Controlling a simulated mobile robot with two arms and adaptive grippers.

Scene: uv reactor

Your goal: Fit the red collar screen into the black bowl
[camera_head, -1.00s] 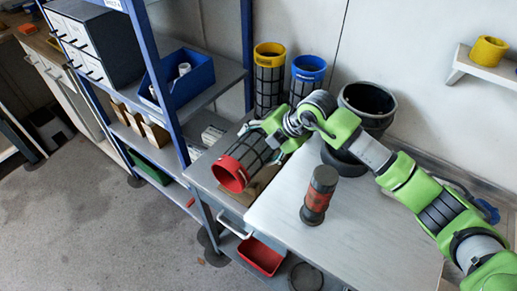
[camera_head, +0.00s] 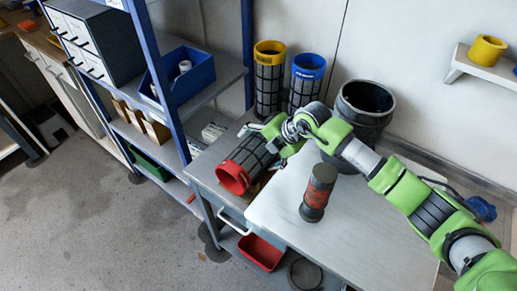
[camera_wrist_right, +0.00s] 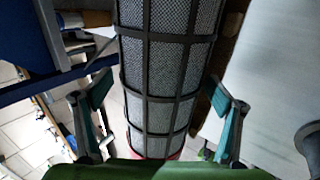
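The red collar screen (camera_head: 233,178) lies on its side on the left part of the bench, its red collar toward the front left. Its dark mesh body fills the middle of the right wrist view (camera_wrist_right: 168,70). My right gripper (camera_head: 259,144) is over the mesh body; in the wrist view its fingers (camera_wrist_right: 160,100) stand on either side of the mesh. The fingers are apart, with narrow gaps visible beside the mesh. The black bowl (camera_head: 365,122) stands open-topped at the back of the bench, partly hidden by my right arm. My left gripper is not in view.
A yellow-collared screen (camera_head: 269,80) and a blue-collared screen (camera_head: 307,82) stand upright by the wall. A dark cylinder with a red band (camera_head: 317,192) stands on the light bench top (camera_head: 350,225). A blue-posted shelf (camera_head: 165,80) is at left.

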